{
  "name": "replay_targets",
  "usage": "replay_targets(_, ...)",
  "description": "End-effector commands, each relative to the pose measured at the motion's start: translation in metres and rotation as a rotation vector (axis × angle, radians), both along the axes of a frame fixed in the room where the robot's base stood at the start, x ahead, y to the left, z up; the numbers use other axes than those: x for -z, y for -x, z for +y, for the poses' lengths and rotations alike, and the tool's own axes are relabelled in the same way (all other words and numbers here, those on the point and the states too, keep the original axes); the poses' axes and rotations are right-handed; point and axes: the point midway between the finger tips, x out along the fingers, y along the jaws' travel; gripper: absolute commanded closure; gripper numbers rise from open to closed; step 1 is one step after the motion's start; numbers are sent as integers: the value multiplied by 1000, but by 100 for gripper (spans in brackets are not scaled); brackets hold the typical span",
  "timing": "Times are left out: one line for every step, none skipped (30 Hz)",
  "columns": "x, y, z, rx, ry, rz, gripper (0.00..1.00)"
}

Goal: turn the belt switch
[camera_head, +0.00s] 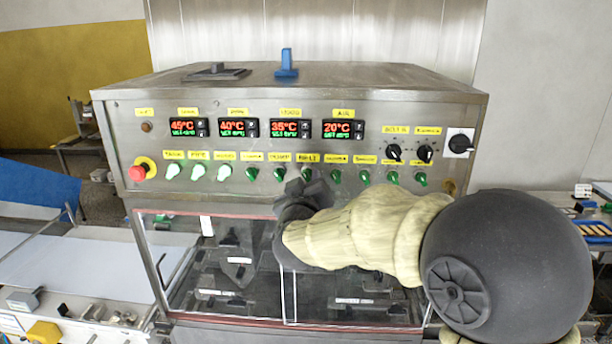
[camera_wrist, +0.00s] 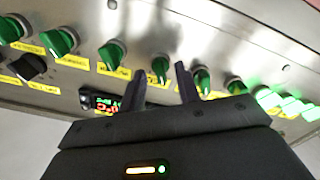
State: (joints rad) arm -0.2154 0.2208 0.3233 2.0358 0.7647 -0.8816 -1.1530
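The belt switch is a green rotary knob in the lower row of the control panel (camera_head: 150,118). In the head view it sits under a yellow label (camera_head: 307,158) that seems to read BELT, and my gripper (camera_head: 303,188) largely hides it. In the wrist view a green knob (camera_wrist: 160,68), apparently this switch, shows between my two dark fingertips (camera_wrist: 161,76). The fingers are apart, one on each side of the knob in the picture. I cannot tell whether they touch it.
Similar green knobs stand close on both sides, such as one at the left (camera_head: 251,174) and one at the right (camera_head: 336,176). Three lit switches (camera_head: 197,172) and a red emergency button (camera_head: 138,172) are farther left. Black knobs (camera_head: 394,152) are at upper right. A clear-fronted cabinet (camera_head: 240,240) lies below.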

Motion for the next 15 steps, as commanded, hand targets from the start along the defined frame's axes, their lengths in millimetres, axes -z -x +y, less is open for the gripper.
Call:
replay_targets(-1,-4,0,0,1,1,67)
replay_targets(-1,-5,0,0,1,0,67)
replay_targets(0,-6,0,-1,1,0,67)
replay_targets(0,-7,0,-1,1,0,67)
replay_targets(0,-7,0,-1,1,0,67)
replay_targets(0,-7,0,0,1,-1,67)
replay_targets(0,-7,0,0,1,-1,67)
replay_targets(0,-7,-1,0,1,-1,67)
replay_targets(0,-7,-1,1,1,0,67)
replay_targets(0,-7,-1,1,1,0,67)
replay_targets(0,-7,-1,2,1,-1,67)
replay_targets(0,-7,-2,2,1,0,73)
replay_targets(0,-7,-2,2,1,0,79)
replay_targets(0,-7,-2,2,1,0,85)
replay_targets(0,-7,-2,2,1,0,93)
